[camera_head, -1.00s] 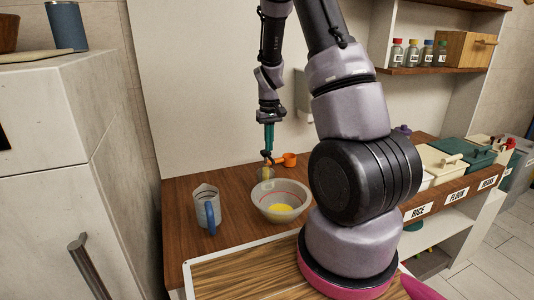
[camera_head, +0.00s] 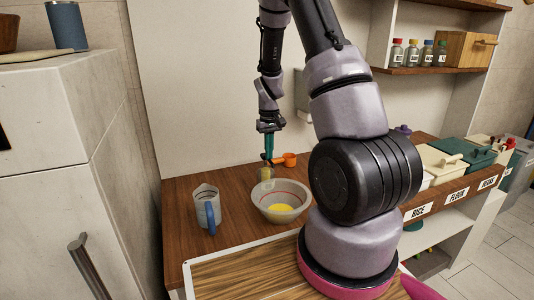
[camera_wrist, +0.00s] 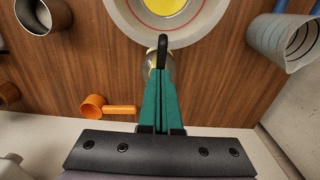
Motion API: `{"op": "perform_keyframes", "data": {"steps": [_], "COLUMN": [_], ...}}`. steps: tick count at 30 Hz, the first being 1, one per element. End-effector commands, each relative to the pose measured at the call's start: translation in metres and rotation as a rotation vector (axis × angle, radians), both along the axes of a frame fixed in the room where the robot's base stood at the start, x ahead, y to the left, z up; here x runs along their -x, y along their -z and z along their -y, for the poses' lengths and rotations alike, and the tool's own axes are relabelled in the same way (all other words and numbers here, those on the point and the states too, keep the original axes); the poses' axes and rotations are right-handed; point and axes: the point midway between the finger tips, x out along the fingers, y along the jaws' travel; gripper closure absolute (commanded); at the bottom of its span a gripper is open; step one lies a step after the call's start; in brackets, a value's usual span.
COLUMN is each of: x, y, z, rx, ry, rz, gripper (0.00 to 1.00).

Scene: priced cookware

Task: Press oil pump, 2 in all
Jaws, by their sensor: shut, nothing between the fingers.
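The oil pump bottle (camera_head: 265,173), clear with yellowish contents, stands on the wooden counter just behind a bowl (camera_head: 268,212). It is largely hidden below my gripper in the wrist view (camera_wrist: 151,62). My gripper (camera_head: 267,156) points down with its teal fingers together and nothing between them. Its tips are at the top of the pump and appear to touch it; the exact contact is hard to see. In the wrist view the closed fingers (camera_wrist: 161,68) meet a dark part over the bottle. The pale bowl holds yellow liquid (camera_head: 281,208).
An orange measuring cup (camera_head: 289,159) lies close to the bottle, its handle toward it. A measuring jug with a blue handle (camera_head: 203,207) stands left of the bowl. The wall is close behind. Labelled containers (camera_head: 440,165) stand to the right.

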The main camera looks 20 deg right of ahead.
Motion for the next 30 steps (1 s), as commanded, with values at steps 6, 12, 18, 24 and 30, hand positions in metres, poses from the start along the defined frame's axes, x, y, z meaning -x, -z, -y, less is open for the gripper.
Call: {"op": "perform_keyframes", "data": {"steps": [6, 12, 18, 24, 30], "x": [0.0, 0.0, 0.0, 0.0, 0.0], "y": [-0.004, -0.019, -0.032, -0.033, -0.033], "z": [0.0, 0.0, 0.0, 0.0, 0.0], "rx": [0.0, 0.0, 0.0, 0.0, 0.0], "ry": [-0.001, 0.0, 0.0, 0.0, 0.0], "rz": [0.0, 0.001, 0.001, 0.0, 0.0], "gripper": [1.0, 1.0, 1.0, 1.0, 1.0]}}
